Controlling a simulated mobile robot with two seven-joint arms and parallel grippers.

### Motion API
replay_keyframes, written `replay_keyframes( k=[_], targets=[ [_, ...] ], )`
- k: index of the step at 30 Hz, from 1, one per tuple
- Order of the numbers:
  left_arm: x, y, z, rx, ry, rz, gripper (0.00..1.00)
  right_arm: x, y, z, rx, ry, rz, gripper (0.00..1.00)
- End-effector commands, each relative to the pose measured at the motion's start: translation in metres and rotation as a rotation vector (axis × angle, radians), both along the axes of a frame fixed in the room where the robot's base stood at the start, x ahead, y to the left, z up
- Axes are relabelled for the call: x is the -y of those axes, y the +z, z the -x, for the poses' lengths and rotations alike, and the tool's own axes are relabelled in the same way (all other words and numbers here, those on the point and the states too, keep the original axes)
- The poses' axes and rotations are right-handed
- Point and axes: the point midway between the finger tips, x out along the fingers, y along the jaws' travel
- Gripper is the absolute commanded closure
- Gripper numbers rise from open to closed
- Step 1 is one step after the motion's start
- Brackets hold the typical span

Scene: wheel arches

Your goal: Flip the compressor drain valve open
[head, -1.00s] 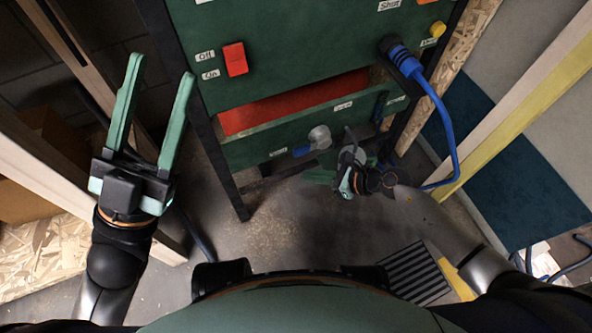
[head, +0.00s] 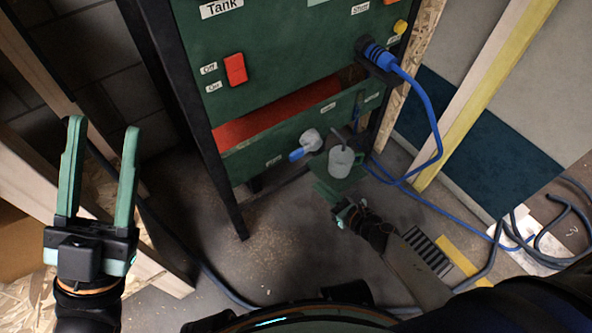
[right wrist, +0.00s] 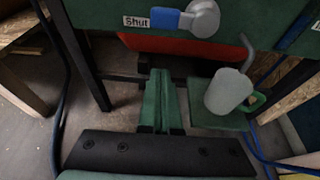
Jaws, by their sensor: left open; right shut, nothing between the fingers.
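The drain valve (head: 311,141) is a grey round body with a blue lever on the low green panel. Its blue lever (head: 297,154) points left, towards a small label that reads Shut (right wrist: 136,21) in the right wrist view. The lever also shows there (right wrist: 165,18). My right gripper (head: 326,192) is shut and empty, below and in front of the valve, apart from it. Its closed green fingers show in the right wrist view (right wrist: 160,100), left of the mug. My left gripper (head: 102,135) is open and empty, far left of the panel.
A pale mug (head: 341,161) stands on a small green shelf (right wrist: 212,119) below a bent grey pipe (right wrist: 247,52). A red switch (head: 236,69) is higher on the panel. A blue plug and hose (head: 381,57) hang at right. Dark frame legs stand left of the valve.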

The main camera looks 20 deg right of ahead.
Motion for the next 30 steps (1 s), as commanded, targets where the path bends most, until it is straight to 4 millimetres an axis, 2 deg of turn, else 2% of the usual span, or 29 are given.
replay_keyframes(
  k=[5,17,23,30],
  targets=[
    [0.001,-0.001,0.000,-0.001,-0.002,-0.003,0.50,0.009,-0.004,0.003,-0.005,-0.034,0.006,1.00],
    [0.001,-0.003,0.001,-0.001,-0.005,-0.009,0.50,0.007,-0.006,-0.001,-0.006,-0.033,0.005,1.00],
    [0.002,-0.012,0.001,-0.001,-0.003,-0.015,0.50,-0.002,-0.015,-0.025,-0.003,-0.033,0.004,1.00],
    [0.004,-0.032,-0.001,-0.007,0.004,-0.029,0.50,-0.018,-0.033,-0.070,-0.004,-0.032,0.004,1.00]
  ],
)
